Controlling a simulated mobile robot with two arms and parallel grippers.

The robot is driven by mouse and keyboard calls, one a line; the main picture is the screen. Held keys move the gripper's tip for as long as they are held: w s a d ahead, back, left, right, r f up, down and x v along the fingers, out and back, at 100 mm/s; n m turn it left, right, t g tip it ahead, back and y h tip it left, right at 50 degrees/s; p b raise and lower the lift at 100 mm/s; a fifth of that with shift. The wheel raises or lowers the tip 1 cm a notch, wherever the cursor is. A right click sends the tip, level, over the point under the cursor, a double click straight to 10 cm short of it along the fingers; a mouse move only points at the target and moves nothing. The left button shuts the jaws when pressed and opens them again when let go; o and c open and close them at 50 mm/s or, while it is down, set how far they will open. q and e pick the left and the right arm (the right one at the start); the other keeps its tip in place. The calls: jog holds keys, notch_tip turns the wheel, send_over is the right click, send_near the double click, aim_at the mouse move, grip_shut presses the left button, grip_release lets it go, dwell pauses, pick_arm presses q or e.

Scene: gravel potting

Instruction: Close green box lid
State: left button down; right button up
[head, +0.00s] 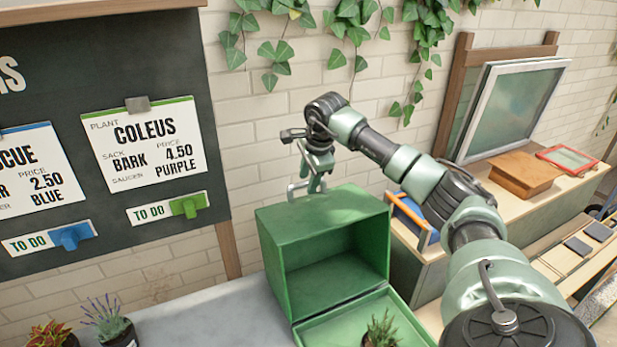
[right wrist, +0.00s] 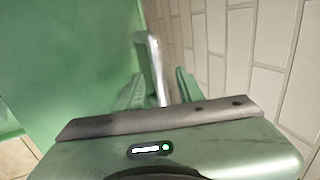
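The green box (head: 272,250) stands on the grey counter with its open side towards me. A green panel that looks like its lid (head: 325,329) lies folded down in front; I cannot tell its hinge clearly. My right gripper (head: 314,183) points down at the box's top back edge, beside a silver handle (head: 291,190). In the right wrist view, the handle (right wrist: 153,62) stands between the two green fingers (right wrist: 160,88), next to the green box wall (right wrist: 70,60). The fingers look apart, with gaps beside the handle. My left gripper is not in view.
A small plant (head: 381,328) stands at or on the lowered panel. Potted plants (head: 112,325) stand at the front left. A dark order board (head: 110,60) hangs on the left, and a brick wall is close behind the box. A wooden bench (head: 555,205) stands right.

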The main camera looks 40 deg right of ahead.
jog(key=shift+s+r, duration=0.1)
jog(key=shift+s, duration=0.05)
grip_shut()
dwell(1.2)
